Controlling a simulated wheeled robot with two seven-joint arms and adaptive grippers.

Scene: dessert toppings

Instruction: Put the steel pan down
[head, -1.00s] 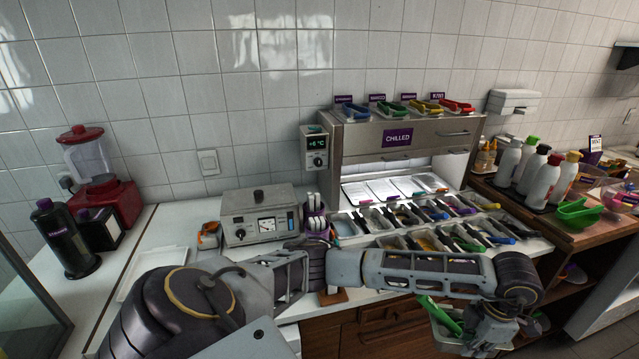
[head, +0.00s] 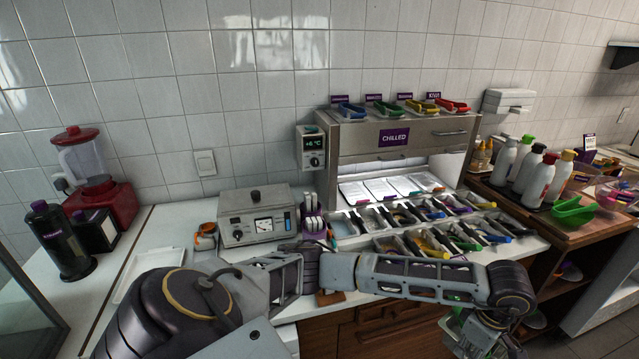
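Part of a steel pan (head: 452,326) shows at the bottom right in the head view, below the counter's front edge, with a bit of green on it. My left arm crosses the front of the counter, and its forearm hides the top of this pan. My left gripper (head: 487,340) points down against the pan's right side. Its fingertips are not clear, so I cannot tell whether it grips the pan. More steel pans (head: 388,246) with toppings and coloured-handled utensils stand in rows in front of the chilled cabinet (head: 370,150). My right gripper is out of view.
A grey appliance with a dial (head: 258,215) stands on the white counter beside a white tray (head: 150,268). Squeeze bottles (head: 527,170) and a green bowl (head: 574,212) stand on the wooden unit at the right.

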